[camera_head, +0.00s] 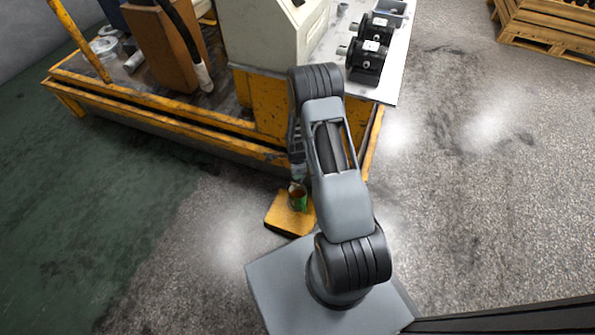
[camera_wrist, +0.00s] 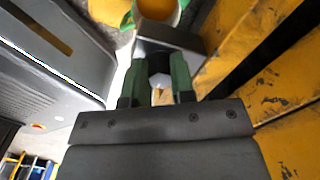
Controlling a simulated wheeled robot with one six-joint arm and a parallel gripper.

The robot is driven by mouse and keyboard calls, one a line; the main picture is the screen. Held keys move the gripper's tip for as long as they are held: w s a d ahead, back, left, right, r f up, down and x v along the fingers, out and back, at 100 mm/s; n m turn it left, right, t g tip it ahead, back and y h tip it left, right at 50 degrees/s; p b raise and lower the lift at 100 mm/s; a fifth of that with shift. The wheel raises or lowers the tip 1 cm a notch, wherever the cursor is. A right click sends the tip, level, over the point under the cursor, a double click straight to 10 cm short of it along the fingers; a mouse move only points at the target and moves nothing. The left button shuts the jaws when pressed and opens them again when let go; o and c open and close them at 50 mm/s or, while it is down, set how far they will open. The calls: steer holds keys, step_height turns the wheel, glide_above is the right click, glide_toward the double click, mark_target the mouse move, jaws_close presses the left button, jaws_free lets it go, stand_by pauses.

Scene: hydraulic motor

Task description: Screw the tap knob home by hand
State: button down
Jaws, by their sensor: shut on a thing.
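My gripper (camera_head: 298,200) hangs low beside the yellow machine base in the head view. Its green fingers also show in the wrist view (camera_wrist: 157,24). They are shut on a round orange-yellow thing (camera_wrist: 158,8), which I take for the tap knob. It is cut off by the top edge of the wrist view. Beneath the gripper in the head view is a small yellow block (camera_head: 288,219). A grey part crosses the fingers in the wrist view and hides their middle. The thread and whatever the knob meets are hidden, so I cannot tell how far it is seated.
The yellow machine base (camera_head: 170,118) rises close behind the gripper and fills the right of the wrist view (camera_wrist: 290,90). A pale cabinet (camera_head: 270,35) and black motors (camera_head: 368,60) on a grey bench stand above it. A wooden pallet (camera_head: 550,25) is far right. Floor at the right is clear.

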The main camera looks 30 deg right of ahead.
steer(key=shift+a, duration=0.1)
steer(key=c, duration=1.2)
jaws_free()
steer(key=shift+o, duration=1.2)
step_height(320, 180, up, 14)
steer(key=p, duration=0.5)
steer(key=shift+f, duration=0.1)
